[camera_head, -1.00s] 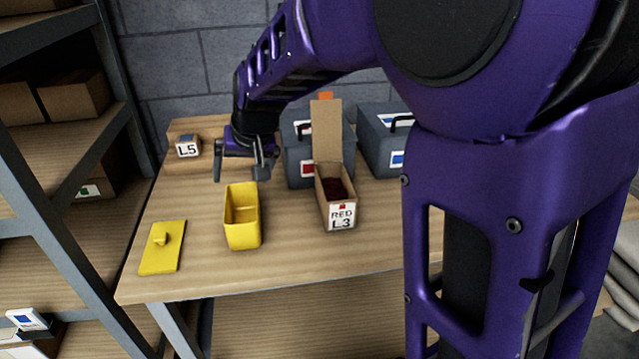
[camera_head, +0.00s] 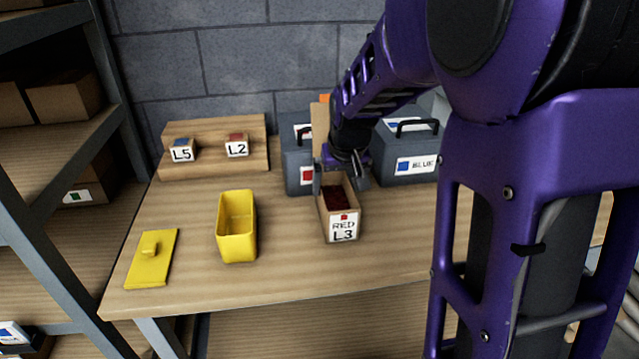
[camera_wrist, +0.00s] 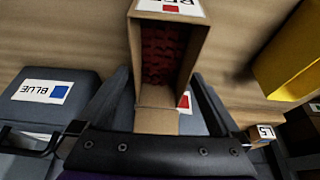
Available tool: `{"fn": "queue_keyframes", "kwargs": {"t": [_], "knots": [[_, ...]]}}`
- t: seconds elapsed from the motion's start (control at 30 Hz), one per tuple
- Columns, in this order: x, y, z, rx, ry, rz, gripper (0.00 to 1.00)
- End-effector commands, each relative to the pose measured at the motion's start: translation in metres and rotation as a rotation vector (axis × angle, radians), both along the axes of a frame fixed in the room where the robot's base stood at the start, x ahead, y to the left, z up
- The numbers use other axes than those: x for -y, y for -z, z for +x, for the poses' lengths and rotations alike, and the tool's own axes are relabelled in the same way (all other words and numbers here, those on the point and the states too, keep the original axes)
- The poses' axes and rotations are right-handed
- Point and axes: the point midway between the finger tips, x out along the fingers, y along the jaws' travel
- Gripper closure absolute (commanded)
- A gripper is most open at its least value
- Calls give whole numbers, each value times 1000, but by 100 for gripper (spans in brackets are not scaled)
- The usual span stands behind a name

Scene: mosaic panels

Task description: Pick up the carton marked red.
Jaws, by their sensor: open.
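The carton marked RED L3 (camera_head: 342,230) is an open brown box on the table, holding dark red pieces. Its tall flap (camera_head: 320,125) stands up at the back, partly hidden by my arm. My gripper (camera_head: 340,180) is open and points down over the rear of the carton. In the wrist view, the carton (camera_wrist: 196,48) lies between and beyond the two spread fingers of my gripper (camera_wrist: 165,90), its red label at the top edge. I cannot tell whether a finger touches it.
A yellow bin (camera_head: 237,250) and its yellow lid (camera_head: 150,270) are to the left. A grey case marked BLUE (camera_head: 410,178) and another grey case (camera_head: 295,165) stand behind. A wooden stepped rack (camera_head: 215,170) holds L5 (camera_head: 182,154) and L2 (camera_head: 237,148). The front table strip is clear.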

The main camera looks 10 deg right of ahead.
Motion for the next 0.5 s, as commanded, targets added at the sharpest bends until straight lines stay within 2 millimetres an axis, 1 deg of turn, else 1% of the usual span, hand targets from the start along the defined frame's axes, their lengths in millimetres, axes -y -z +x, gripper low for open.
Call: {"fn": "queue_keyframes", "kwargs": {"t": [0.03,0.27,0.5], "knots": [[0,6,2,-1,0,0,0],[0,17,6,0,0,0,0],[-2,51,14,-2,1,0,0]]}}
